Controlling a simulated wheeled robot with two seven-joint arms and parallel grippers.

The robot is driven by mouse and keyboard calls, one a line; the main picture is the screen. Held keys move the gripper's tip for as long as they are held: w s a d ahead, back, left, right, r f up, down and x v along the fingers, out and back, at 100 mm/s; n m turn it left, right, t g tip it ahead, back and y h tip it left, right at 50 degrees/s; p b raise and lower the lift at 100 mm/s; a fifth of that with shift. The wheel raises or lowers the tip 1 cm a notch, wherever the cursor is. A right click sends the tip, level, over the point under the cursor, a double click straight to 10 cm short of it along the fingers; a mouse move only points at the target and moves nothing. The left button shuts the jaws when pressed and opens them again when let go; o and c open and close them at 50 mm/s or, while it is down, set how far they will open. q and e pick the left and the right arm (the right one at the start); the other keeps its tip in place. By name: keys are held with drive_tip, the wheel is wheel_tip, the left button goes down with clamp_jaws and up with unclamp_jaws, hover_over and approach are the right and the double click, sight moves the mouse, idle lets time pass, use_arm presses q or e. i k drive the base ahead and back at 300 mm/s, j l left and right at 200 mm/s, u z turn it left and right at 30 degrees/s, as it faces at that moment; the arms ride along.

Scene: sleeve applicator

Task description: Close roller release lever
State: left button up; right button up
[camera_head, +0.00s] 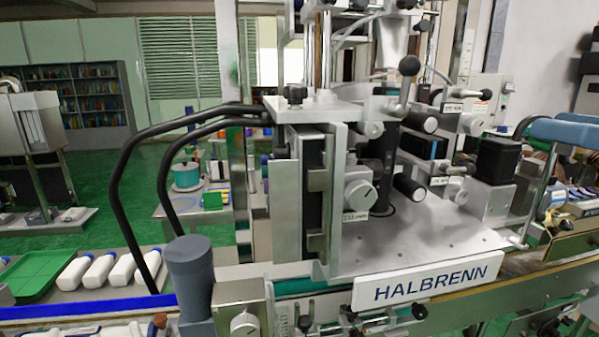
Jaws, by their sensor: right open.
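The sleeve applicator, with a white HALBRENN plate (427,284) on its front edge, fills the middle of the view. A lever with a black ball knob (409,65) stands up on its silver arm above the rollers. Below it are a dark upright roller (384,146) and a black cylinder with a pale end (409,187). I cannot tell from this view whether the lever is closed. A round silver dial (360,196) sits on the front column. I cannot make out either of my grippers in this view.
A thick grey post (190,270) and bent black tubes (125,190) stand at the front left. A green tray (40,276) and several white bottles (99,270) lie farther left. Blue padded cylinders (565,132) are at the right edge. The metal plate (415,240) has bare room in front.

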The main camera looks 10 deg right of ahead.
sight(409, 66)
drive_tip(key=k, duration=0.95)
